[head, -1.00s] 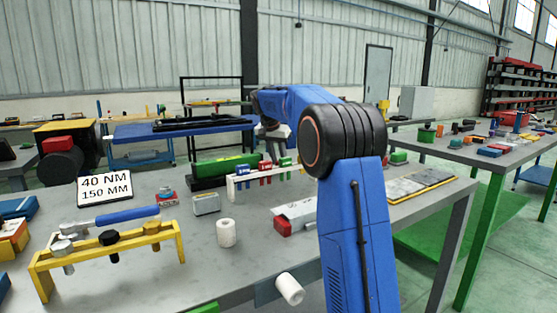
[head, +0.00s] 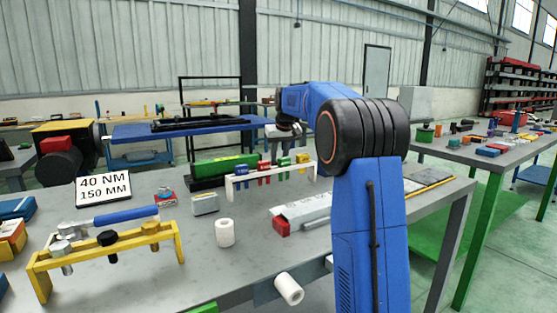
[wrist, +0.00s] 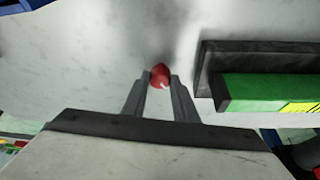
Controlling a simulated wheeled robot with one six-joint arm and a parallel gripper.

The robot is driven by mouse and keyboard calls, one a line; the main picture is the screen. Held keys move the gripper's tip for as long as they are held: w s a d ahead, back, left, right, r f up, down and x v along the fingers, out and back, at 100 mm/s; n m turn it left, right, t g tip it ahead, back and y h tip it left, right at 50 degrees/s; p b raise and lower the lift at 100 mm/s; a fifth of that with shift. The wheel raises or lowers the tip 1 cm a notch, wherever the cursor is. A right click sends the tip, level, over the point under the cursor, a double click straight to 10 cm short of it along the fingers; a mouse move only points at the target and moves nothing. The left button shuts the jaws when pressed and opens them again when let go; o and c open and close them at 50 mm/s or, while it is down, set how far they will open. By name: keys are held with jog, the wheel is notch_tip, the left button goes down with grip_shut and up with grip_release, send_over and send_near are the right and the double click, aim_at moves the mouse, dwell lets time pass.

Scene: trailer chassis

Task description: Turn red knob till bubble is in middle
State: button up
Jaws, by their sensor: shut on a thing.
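My gripper (wrist: 160,82) is shut on a small red knob (wrist: 160,70), which sits between its fingertips in the wrist view. A green block (wrist: 270,92) on a dark base (wrist: 204,70) lies just right of the fingers, apart from them. In the head view a long green block (head: 222,166) on a black base stands at the back of the bench, and the hand end of my arm is beyond the white rack. I cannot make out the knob there. No bubble can be made out in either view.
A white rack (head: 228,188) with small coloured pieces stands in front of the hand. A yellow rack (head: 40,270), a sign (head: 103,188), white cylinders (head: 225,233) and a grey box (head: 205,204) are on the bench. Bare bench top lies between them.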

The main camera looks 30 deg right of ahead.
jog(key=shift+n, duration=0.6)
jog(key=o, duration=1)
jog(key=v, duration=1.7)
jog(key=shift+s+d+r, duration=0.15)
jog(key=shift+d+r, duration=0.05)
jog(key=shift+d, duration=0.1)
jog(key=shift+s, duration=0.1)
